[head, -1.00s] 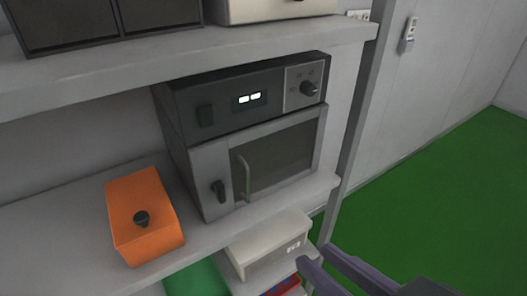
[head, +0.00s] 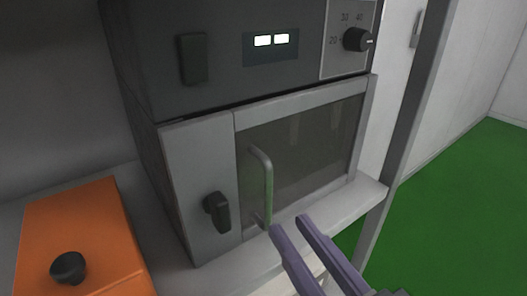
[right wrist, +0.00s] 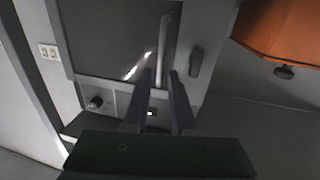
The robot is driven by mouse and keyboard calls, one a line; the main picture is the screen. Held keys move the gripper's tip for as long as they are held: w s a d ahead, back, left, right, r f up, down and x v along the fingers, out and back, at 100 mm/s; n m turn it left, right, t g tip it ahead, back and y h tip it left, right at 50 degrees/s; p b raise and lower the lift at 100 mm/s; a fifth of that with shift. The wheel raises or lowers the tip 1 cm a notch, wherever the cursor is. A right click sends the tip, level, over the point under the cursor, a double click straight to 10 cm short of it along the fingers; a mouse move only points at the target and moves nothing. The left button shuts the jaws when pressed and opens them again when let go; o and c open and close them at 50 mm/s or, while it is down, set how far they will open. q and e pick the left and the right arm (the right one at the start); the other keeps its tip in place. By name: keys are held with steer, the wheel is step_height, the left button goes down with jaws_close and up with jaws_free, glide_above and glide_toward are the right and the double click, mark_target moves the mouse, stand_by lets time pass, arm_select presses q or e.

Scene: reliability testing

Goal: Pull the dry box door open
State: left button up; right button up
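The dry box (head: 225,85) is a dark grey cabinet on a shelf, and its windowed door (head: 305,145) looks shut. A pale upright bar handle (head: 266,185) is on the left part of the door. It also shows in the right wrist view (right wrist: 166,40). My right gripper (head: 289,223) is open, with its two purple-grey fingertips close to the handle's lower end, just right of it in the head view. In the right wrist view the fingertips (right wrist: 163,75) appear either side of the handle's line; I cannot tell whether they touch it. My left gripper is not in view.
A dark latch knob (head: 217,212) is left of the handle. An orange box (head: 85,215) with a black knob stands left on the shelf (head: 335,205). A grey shelf post (head: 405,135) rises at the right. Green floor (head: 450,205) lies open beyond it.

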mark_target(270, 198)
steer(key=x, duration=0.7)
steer(key=shift+w+a, duration=0.15)
jaws_close()
stand_by(1.2)
